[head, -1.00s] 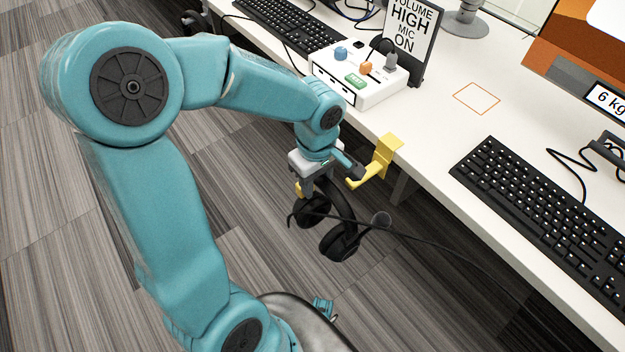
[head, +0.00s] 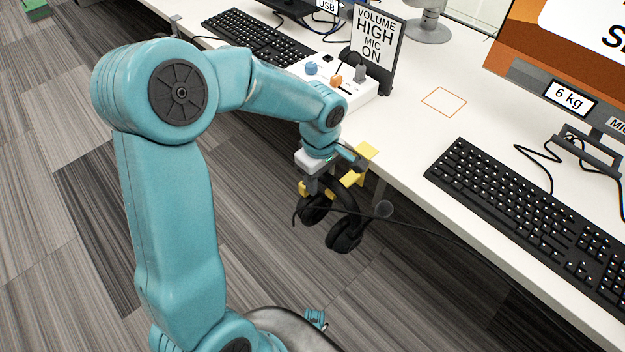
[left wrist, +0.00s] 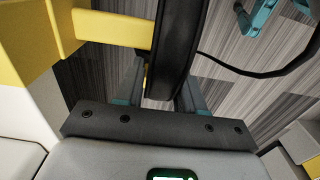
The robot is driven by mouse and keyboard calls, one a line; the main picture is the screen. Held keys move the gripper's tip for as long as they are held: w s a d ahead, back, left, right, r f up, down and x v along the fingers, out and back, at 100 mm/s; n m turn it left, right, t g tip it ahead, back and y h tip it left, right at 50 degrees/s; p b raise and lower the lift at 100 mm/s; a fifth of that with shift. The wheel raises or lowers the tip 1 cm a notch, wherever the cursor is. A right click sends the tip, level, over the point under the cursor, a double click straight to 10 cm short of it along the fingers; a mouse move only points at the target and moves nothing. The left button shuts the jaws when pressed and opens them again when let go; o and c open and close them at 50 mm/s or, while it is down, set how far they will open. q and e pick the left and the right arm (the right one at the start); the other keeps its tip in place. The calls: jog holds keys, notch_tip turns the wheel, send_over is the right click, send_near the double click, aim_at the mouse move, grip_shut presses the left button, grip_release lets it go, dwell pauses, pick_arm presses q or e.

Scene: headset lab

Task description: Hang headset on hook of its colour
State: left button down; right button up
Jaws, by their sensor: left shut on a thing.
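My left gripper (head: 322,190) is shut on the headband of a black headset (head: 345,236), which hangs below it beside the desk edge. The headset has a boom microphone and a trailing cable. A small yellow patch shows beside the gripper. The yellow hook (head: 367,151) is fixed at the desk's front edge, its arm reaching out close to the headband. In the left wrist view the headband (left wrist: 177,40) stands between the fingers, and the yellow hook arm (left wrist: 115,28) reaches it from the left. I cannot tell whether they touch or whether the arm lies under the band.
The white desk (head: 405,135) holds a control box (head: 357,97) with coloured knobs, a sign (head: 377,38) reading volume high, mic on, and keyboards (head: 540,215). An orange outlined square (head: 444,102) on the desk is empty. The floor left of the desk is open.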

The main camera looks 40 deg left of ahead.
pick_arm(q)
jog(key=shift+w+d+p, duration=0.1)
jog(key=shift+w+p, duration=0.25)
jog(key=shift+w, duration=0.6)
jog(key=shift+w+f+b, duration=0.55)
jog(key=shift+w+f, duration=0.05)
jog(key=shift+w, duration=0.05)
jog(key=c, duration=0.6)
grip_release()
notch_tip(320, 180, up, 16)
jog(key=p, duration=0.4)
jog(key=shift+r, duration=0.15)
